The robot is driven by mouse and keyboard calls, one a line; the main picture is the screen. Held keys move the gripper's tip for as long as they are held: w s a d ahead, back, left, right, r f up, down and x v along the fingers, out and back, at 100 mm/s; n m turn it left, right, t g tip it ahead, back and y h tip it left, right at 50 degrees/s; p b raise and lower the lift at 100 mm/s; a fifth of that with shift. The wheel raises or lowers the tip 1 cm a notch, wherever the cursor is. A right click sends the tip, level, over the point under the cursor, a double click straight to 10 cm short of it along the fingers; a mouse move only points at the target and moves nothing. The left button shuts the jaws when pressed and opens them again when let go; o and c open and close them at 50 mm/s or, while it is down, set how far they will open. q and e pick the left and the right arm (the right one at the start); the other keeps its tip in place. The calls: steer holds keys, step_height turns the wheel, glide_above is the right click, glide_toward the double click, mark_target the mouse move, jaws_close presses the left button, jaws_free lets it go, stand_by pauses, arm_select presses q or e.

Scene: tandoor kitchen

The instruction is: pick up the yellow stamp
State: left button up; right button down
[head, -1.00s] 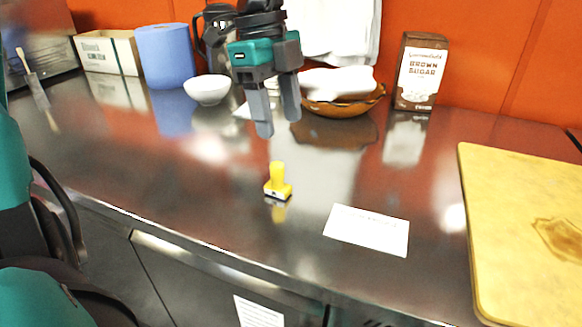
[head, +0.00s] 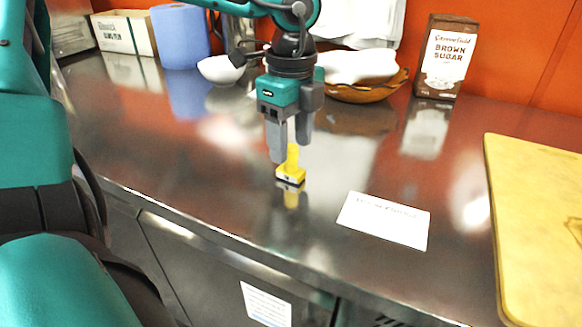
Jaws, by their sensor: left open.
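The yellow stamp (head: 291,171) stands upright on the steel counter, its handle pointing up and its dark base at the bottom. My left gripper (head: 290,152) points down over it, with its two grey fingers apart. The stamp's handle shows between the fingers in the picture, and its top is partly hidden by them. I cannot tell whether a finger touches the handle. My right gripper is not in view.
A white card (head: 385,220) lies right of the stamp, and a yellow cutting board (head: 520,190) is farther right. Behind stand a white bowl (head: 218,70), a brown bowl (head: 372,92), a brown sugar bag (head: 446,58) and a blue roll (head: 181,40). The counter around the stamp is clear.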

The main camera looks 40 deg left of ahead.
mark_target(291, 163)
arm_select(q)
step_height(291, 163, down, 2)
steer(key=shift+f, duration=0.2)
jaws_close()
stand_by(0.4)
